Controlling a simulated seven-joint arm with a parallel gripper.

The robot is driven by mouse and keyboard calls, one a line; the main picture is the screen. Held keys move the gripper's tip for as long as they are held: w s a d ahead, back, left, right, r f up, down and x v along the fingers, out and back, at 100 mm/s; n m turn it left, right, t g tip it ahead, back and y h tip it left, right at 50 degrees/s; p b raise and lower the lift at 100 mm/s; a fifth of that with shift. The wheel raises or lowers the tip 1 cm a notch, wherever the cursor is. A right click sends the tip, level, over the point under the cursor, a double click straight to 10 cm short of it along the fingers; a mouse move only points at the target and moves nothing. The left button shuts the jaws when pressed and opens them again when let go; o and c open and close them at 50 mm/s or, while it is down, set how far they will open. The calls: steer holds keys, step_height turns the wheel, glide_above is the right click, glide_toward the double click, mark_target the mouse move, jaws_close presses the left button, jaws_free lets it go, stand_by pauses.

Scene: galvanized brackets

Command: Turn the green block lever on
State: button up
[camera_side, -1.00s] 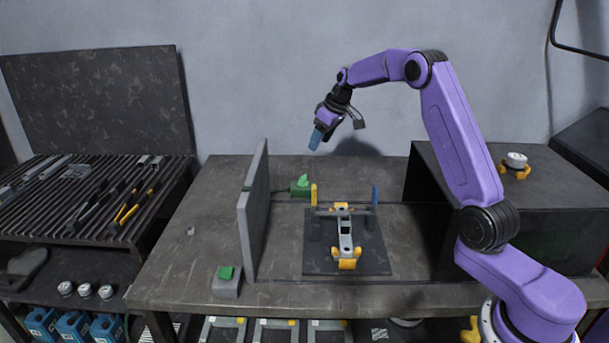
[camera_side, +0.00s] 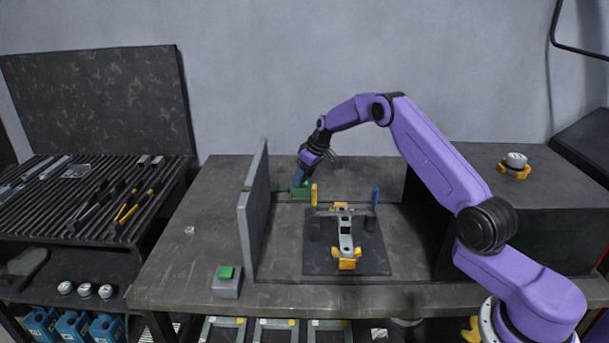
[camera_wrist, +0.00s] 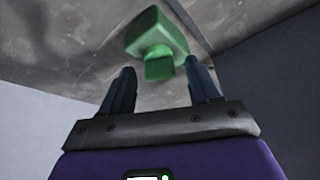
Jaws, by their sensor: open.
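The green block (camera_side: 301,191) with its lever sits on the table just right of the grey upright panel, near the back. In the wrist view the green block (camera_wrist: 157,36) lies beyond the fingertips, and its small lever (camera_wrist: 160,67) points toward my gripper between the two fingers. My gripper (camera_side: 298,179) is lowered right at the block in the side view and partly covers the lever there. In the wrist view my gripper (camera_wrist: 161,78) is open, with a blue-grey finger on each side of the lever. I cannot tell whether either finger touches it.
The grey upright panel (camera_side: 254,215) stands close left of the block. A bracket (camera_side: 345,236) with yellow clamps lies on a dark plate (camera_side: 376,262), beside yellow and blue posts. A green button box (camera_side: 226,283) sits at the front left. A dark box (camera_side: 500,180) stands at right.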

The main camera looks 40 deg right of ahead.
steer(key=c, duration=1.1)
steer(key=shift+o, duration=0.2)
steer(key=shift+m, duration=0.4)
steer(key=m+h, duration=0.1)
steer(key=m, duration=0.1)
steer(key=m+h, duration=0.1)
steer(key=m, duration=0.1)
steer(key=shift+a+m, duration=0.2)
steer(key=shift+m, duration=0.2)
steer(key=m+h, duration=0.1)
steer(key=m, duration=0.2)
steer(key=m+g+h, duration=0.1)
steer(key=m, duration=0.2)
steer(key=shift+w+a, duration=0.1)
steer(key=shift+m, duration=0.3)
